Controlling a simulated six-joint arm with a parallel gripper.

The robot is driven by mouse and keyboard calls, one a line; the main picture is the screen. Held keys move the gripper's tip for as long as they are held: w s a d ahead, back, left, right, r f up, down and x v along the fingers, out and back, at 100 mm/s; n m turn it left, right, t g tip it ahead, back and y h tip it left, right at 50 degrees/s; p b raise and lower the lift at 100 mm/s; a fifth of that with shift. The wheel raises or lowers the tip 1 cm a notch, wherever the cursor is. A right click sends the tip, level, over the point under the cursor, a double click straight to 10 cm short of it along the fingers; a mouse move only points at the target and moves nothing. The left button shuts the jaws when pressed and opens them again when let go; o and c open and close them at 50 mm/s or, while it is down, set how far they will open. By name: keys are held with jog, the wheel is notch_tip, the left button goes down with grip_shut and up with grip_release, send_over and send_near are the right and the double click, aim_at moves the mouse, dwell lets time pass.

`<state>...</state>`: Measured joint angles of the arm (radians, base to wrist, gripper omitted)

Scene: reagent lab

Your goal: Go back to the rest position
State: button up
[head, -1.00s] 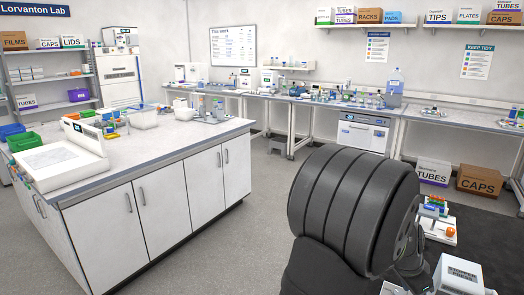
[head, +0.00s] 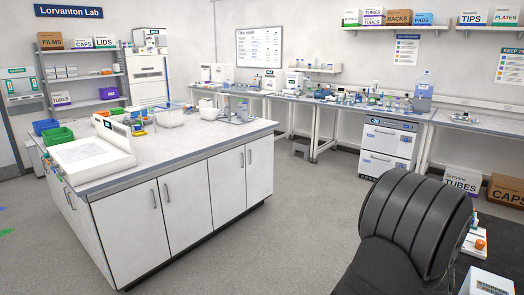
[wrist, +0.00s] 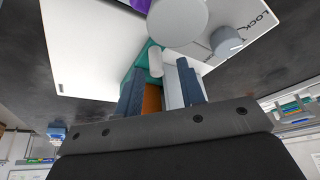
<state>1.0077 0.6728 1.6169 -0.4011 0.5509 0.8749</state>
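My gripper (wrist: 160,78) shows in the wrist view with its two dark blue fingers apart. Between and beyond them are an orange-brown patch (wrist: 152,98), a teal part (wrist: 139,72) and a small white cylinder (wrist: 155,58); I see no clear grip on any of them. In the head view my thick dark arm link fills the lower right, and the gripper itself is out of that view.
A white device with a grey knob (wrist: 227,42) and a round grey part (wrist: 177,18) are close to the fingers. In the head view, a white-topped island bench (head: 190,148) stands left, cardboard CAPS box (head: 505,190) right. Grey floor (head: 255,245) between is clear.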

jog(key=v, duration=1.7)
jog(key=x, duration=1.7)
jog(key=shift+f, duration=0.1)
jog(key=shift+s+a, duration=0.5)
jog(key=shift+s, duration=0.05)
jog(key=v, duration=1.8)
jog(key=d+f+n+y, duration=0.2)
jog(key=d+f+n, duration=0.2)
jog(key=f, duration=0.3)
jog(key=shift+s+f+n+y, duration=0.4)
jog(key=shift+n, duration=0.5)
